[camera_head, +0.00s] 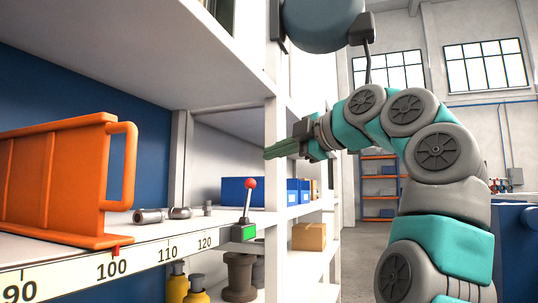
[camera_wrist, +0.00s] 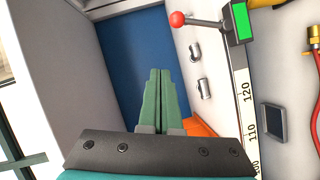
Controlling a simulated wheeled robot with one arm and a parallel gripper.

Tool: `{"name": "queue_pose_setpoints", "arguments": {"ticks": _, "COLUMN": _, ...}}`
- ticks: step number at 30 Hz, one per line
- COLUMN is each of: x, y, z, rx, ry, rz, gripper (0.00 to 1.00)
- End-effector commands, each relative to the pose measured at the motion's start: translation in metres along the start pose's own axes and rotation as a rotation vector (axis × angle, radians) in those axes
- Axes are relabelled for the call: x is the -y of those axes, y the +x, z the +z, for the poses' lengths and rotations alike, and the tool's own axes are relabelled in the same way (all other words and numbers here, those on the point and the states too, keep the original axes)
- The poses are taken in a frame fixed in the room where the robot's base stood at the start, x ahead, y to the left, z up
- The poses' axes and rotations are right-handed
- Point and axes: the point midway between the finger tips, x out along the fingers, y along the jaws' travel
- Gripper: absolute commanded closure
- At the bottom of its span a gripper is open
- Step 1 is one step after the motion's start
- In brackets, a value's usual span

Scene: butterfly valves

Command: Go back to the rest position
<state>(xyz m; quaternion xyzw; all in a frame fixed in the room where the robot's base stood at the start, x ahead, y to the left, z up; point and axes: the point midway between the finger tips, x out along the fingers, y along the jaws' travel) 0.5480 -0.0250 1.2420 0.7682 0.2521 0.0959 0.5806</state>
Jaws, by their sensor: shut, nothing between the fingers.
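My gripper (camera_head: 272,152) is shut and empty in the head view. Its green fingers point left, in front of the white shelf upright and above the lever with a red knob (camera_head: 250,184). In the wrist view the two fingers of my gripper (camera_wrist: 159,72) lie together side by side, pointing at the blue back panel (camera_wrist: 143,40). The lever's red knob (camera_wrist: 177,19) shows at the top right there, apart from the fingers. My arm is bent on the right side of the head view.
An orange frame with a handle (camera_head: 122,165) stands on the shelf behind a numbered scale (camera_head: 140,262). Small metal fittings (camera_head: 180,212) lie beside it. Blue bins (camera_head: 236,191) and a cardboard box (camera_head: 309,237) sit further right. Yellow bottles (camera_head: 197,297) stand below.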

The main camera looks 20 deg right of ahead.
Motion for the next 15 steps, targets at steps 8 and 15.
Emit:
{"name": "queue_pose_setpoints", "arguments": {"ticks": 8, "x": -0.0001, "y": 0.0003, "z": 0.0, "rx": 0.0, "ry": 0.0, "rz": 0.0, "gripper": 1.0}}
{"name": "queue_pose_setpoints", "arguments": {"ticks": 15, "x": 0.0075, "y": 0.0072, "z": -0.0002, "rx": -0.003, "ry": 0.06, "rz": -0.032, "gripper": 1.0}}
